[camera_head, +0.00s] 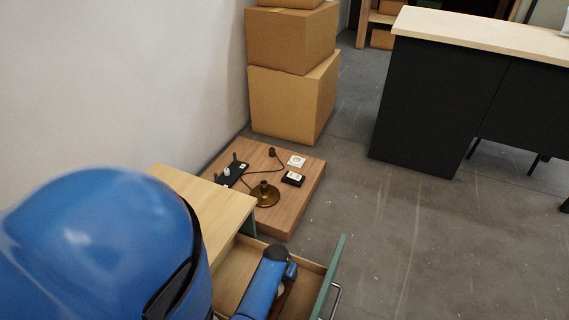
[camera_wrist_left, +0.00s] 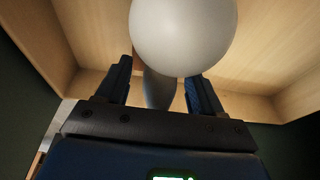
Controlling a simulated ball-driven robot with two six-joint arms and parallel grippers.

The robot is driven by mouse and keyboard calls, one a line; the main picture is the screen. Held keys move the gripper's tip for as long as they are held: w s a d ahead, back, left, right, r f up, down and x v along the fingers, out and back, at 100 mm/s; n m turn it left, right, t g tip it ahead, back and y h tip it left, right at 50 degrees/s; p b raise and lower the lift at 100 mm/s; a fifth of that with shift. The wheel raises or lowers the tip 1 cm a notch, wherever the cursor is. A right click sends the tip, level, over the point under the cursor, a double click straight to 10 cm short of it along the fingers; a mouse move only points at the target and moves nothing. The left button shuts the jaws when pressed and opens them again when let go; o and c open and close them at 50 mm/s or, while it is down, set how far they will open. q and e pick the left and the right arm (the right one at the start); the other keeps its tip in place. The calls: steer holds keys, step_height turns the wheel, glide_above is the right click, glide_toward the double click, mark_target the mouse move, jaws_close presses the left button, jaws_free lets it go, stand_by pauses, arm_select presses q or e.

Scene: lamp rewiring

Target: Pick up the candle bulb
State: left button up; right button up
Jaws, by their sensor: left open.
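My left gripper (camera_wrist_left: 159,74) is open and reaches down inside the wooden drawer. A grey, elongated shape (camera_wrist_left: 160,90), which looks like the candle bulb, shows between its two fingers in the left wrist view. The fingers stand on either side of it, and I cannot tell whether they touch it. Its upper part is hidden behind a large round white bulb (camera_wrist_left: 183,36). My right gripper is not in view.
The open drawer (camera_head: 318,268) has wooden walls and a green front. Behind it, a low wooden platform (camera_head: 306,192) holds a brass lamp base (camera_head: 265,196), a black strip (camera_head: 236,176) and small electrical parts. Cardboard boxes (camera_head: 290,105) stand behind. The floor at right is clear.

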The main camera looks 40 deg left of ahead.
arm_select(q)
steer(key=shift+w+f, duration=0.1)
steer(key=shift+f, duration=0.2)
steer(key=shift+c, duration=0.2)
steer(key=c, duration=1.1)
steer(key=shift+r, duration=0.2)
